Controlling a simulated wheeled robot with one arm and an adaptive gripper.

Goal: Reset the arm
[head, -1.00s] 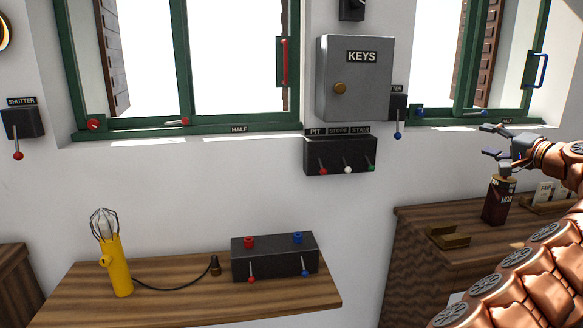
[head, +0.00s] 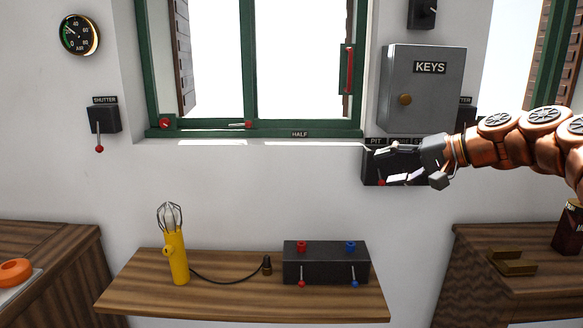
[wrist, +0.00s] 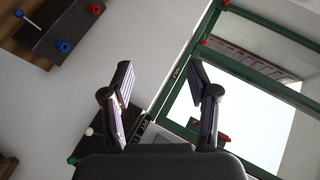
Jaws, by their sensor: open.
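My copper arm reaches in from the right in the head view. My gripper (head: 388,164) is open and empty, pointing left in front of the black switch box (head: 372,182) marked PIT, and hides most of that box. In the wrist view my gripper (wrist: 160,95) shows its two fingers spread apart with nothing between them. Beyond the fingers are the white wall and the green window frame (wrist: 225,58).
A shelf (head: 235,300) below holds a yellow caged lamp (head: 179,258) and a black box (head: 325,262) with red and blue levers. The grey KEYS cabinet (head: 440,90) hangs close above my gripper. A cabinet (head: 530,290) stands at right. Wall left of my gripper is clear.

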